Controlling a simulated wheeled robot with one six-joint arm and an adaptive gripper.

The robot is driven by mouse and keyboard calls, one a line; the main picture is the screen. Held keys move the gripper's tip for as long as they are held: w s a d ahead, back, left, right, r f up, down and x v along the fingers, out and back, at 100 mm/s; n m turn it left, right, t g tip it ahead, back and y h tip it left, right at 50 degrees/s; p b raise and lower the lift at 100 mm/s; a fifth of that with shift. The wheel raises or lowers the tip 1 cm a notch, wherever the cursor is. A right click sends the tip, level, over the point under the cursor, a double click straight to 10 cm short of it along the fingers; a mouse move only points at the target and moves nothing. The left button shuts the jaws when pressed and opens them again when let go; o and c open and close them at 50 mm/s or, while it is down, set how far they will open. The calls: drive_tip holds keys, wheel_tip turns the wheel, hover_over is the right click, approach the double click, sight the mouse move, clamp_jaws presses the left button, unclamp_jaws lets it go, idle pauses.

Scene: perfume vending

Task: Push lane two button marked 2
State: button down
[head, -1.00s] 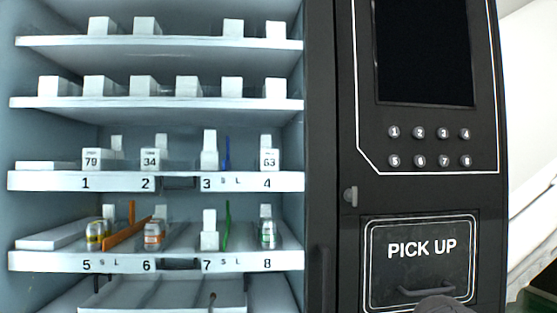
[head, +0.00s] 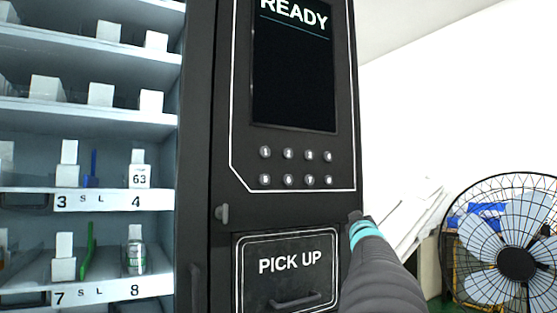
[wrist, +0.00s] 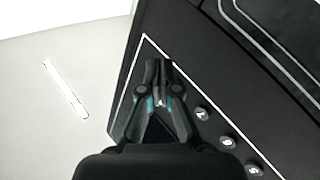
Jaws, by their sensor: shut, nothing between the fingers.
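The button marked 2 (head: 288,154) is in the upper row of the round silver keypad, below the screen, in the head view. My gripper (head: 355,216) is at the machine's right edge, lower and to the right of the keypad, apart from the button in that picture. In the wrist view my gripper (wrist: 158,64) is shut and empty, its fingers over the black panel. Several round buttons (wrist: 227,141) run down to the right of it. Their digits are blurred, and the fingers hide part of the keypad.
The screen (head: 293,85) reads READY. The PICK UP door (head: 288,265) is below the keypad, and a small latch (head: 222,214) juts out at its left. Stocked shelves (head: 85,199) stand at left. A fan (head: 515,262) and stacked white sheets (head: 410,215) are at right.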

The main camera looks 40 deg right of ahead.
sight(288, 154)
drive_tip(key=w+a+r+n+t+y, duration=0.1)
drive_tip(key=a+r+n+t+y, duration=0.25)
drive_tip(key=r+n+t, duration=0.55)
drive_tip(key=a+r+n+t+y, duration=0.3)
drive_tip(key=a+r+n+y, duration=0.5)
drive_tip(key=a+y, duration=0.3)
drive_tip(key=shift+s+a+r+y, duration=0.25)
drive_tip(key=shift+s+y, duration=0.1)
drive_tip(key=shift+y, duration=0.9)
drive_tip(key=shift+w+d, duration=0.1)
drive_tip(key=shift+w+d+p, duration=0.15)
drive_tip(key=shift+w+p, duration=0.5)
drive_tip(key=shift+w, duration=0.8)
drive_tip(key=shift+w+d+p, duration=0.2)
drive_tip(key=shift+w+p, duration=0.5)
drive_tip(key=shift+w, duration=0.7)
drive_tip(key=shift+w+d+p, duration=0.15)
drive_tip(key=shift+w+p, duration=0.5)
drive_tip(key=shift+w, duration=0.8)
drive_tip(key=shift+w, duration=0.4)
